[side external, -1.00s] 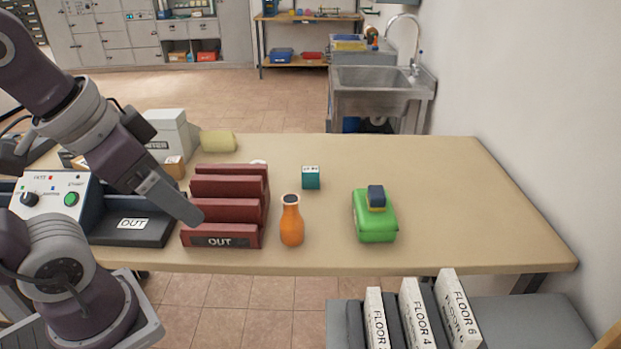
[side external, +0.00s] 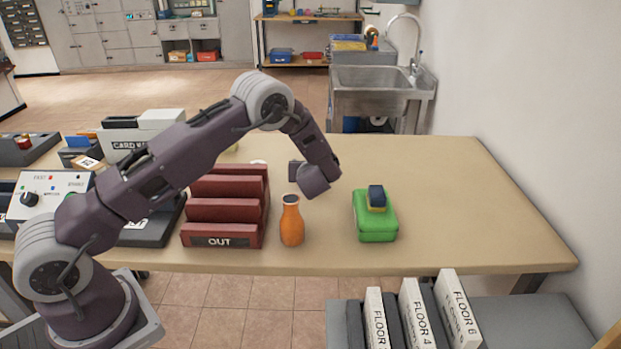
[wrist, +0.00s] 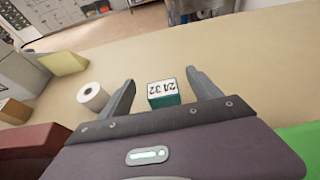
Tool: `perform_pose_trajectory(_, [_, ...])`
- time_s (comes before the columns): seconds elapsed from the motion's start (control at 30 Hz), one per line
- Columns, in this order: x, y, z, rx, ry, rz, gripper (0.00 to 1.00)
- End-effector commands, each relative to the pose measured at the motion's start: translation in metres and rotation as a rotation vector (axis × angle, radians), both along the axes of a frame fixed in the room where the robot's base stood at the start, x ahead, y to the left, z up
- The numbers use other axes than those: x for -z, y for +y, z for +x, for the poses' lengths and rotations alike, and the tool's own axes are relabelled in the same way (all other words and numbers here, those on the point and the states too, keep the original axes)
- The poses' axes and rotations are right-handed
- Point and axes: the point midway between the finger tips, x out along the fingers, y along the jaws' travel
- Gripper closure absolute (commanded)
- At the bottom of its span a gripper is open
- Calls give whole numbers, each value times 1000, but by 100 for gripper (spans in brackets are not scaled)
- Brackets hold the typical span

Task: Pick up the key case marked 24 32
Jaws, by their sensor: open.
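The key case (wrist: 163,94) is a small teal block with a white top marked 24 32. My gripper is open and empty, with no finger seen touching the case. In the side view my arm reaches over the table and its end hides the case; the fingers there are mostly hidden too.
The red OUT rack (side external: 223,212) and orange bottle (side external: 291,222) stand left of and in front of my gripper. A green box (side external: 375,217) with a small dark-topped item is to the right. The table's right side (side external: 470,205) is clear.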

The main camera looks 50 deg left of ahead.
Motion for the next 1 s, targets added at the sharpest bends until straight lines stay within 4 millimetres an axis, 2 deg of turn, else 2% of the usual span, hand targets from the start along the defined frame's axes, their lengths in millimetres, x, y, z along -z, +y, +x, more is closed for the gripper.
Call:
perform_pose_trajectory(0.03, [10, 1, 0, -1, 2, 2, 27])
perform_pose_trajectory(0.23, [38, 1, 0, -4, 0, -2, 27])
perform_pose_trajectory(0.3, [42, 15, 11, -8, -5, -2, 27])
perform_pose_trajectory(0.47, [52, 32, 28, -6, -4, -3, 27])
perform_pose_trajectory(0.7, [53, 34, 31, -4, -3, -2, 27])
perform_pose_trajectory(0.77, [53, 34, 31, -4, -3, -2, 35])
perform_pose_trajectory(1.0, [53, 34, 31, -5, -3, -2, 82])
